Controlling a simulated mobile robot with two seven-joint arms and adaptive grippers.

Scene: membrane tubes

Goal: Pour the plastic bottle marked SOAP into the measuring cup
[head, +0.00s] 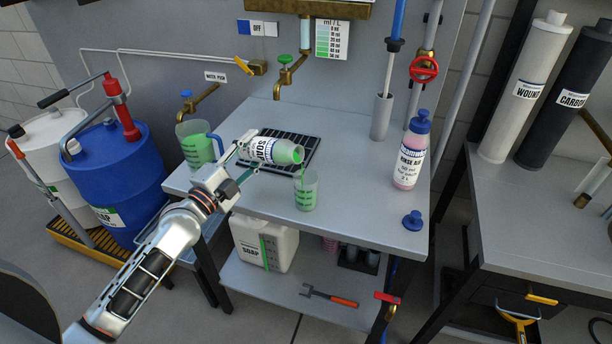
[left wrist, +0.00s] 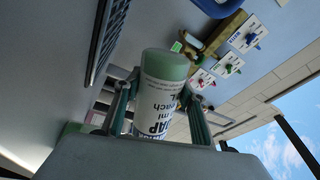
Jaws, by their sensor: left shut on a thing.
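The SOAP bottle (head: 262,150), white-labelled with a green end, lies tipped on its side above the table. My left gripper (head: 244,152) is shut on it, with a finger on either side; the left wrist view shows the bottle (left wrist: 162,105) between the fingers. The bottle's green end points right, toward the small clear measuring cup (head: 306,192), which stands upright on the table just below. A thin green streak runs from that end down to the cup. The cup looks greenish inside; its exact level is too small to read. My right gripper is out of view.
A larger green-filled jug (head: 196,148) stands behind left, under a tap. A black drain grate (head: 300,142) lies behind the bottle. A RINSE AID bottle (head: 409,160) and a blue cap (head: 413,220) are at the right. The table's front (head: 350,225) is clear.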

